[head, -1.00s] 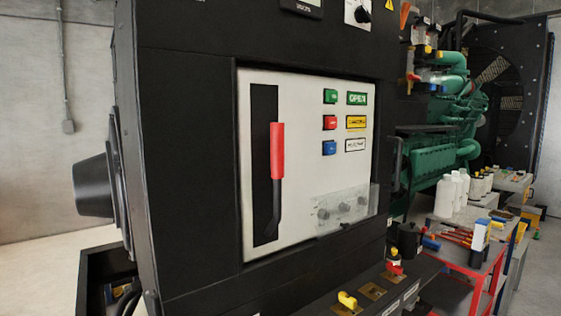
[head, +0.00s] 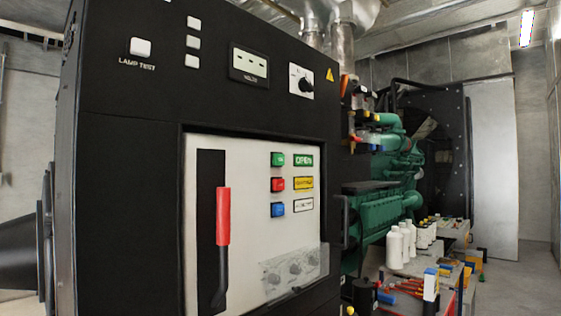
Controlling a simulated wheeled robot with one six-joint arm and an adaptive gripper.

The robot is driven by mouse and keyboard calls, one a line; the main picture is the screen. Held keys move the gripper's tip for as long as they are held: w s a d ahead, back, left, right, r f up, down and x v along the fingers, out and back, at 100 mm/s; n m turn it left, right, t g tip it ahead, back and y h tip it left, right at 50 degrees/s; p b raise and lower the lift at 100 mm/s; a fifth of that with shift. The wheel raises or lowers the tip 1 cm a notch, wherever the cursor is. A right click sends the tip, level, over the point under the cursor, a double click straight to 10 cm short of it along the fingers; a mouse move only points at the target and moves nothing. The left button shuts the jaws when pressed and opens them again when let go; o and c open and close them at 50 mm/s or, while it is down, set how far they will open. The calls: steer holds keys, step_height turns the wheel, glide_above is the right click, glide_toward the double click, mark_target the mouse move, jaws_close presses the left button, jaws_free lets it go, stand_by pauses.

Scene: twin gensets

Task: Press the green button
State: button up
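The green button (head: 278,160) is the top one of a column on the white breaker panel (head: 240,270), set in the black cabinet (head: 125,210). A green label reading "OPEN" (head: 303,160) is to its right. The red button (head: 278,185) and the blue button (head: 278,209) sit below it. A red-handled lever (head: 223,215) stands in a dark slot to the left of the buttons. Nothing covers the green button. My gripper is not in view.
A lamp test button (head: 140,47), a meter (head: 249,65) and a rotary switch (head: 301,82) are above the panel. A clear cover (head: 292,271) is at its lower right. White bottles (head: 395,250) and tools crowd a bench at right. Floor (head: 525,285) shows at far right.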

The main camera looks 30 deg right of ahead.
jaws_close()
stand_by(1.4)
